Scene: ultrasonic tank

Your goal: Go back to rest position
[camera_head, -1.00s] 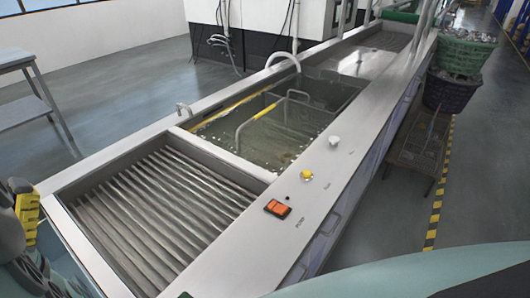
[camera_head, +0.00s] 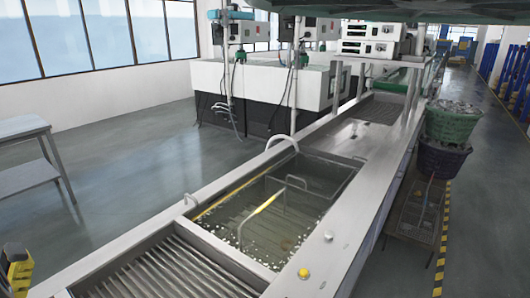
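The ultrasonic tank (camera_head: 348,223) is a long steel unit running from the bottom left to the upper middle. Its water-filled basin (camera_head: 313,170) holds a submerged wire basket with a raised handle (camera_head: 262,215). A ribbed grate (camera_head: 165,275) fills the near section, cut off by the lower edge. A yellow button (camera_head: 303,272) and a white knob (camera_head: 328,235) sit on the right rim. My gripper is not visible, so I cannot see its state or whether it holds anything.
A grey table (camera_head: 28,178) stands at the left. A yellow-and-black object (camera_head: 17,268) is at the lower left edge. Green (camera_head: 452,122) and dark (camera_head: 442,158) baskets are stacked on a low stand at the right. A white machine (camera_head: 265,95) stands behind. Floor left of the tank is clear.

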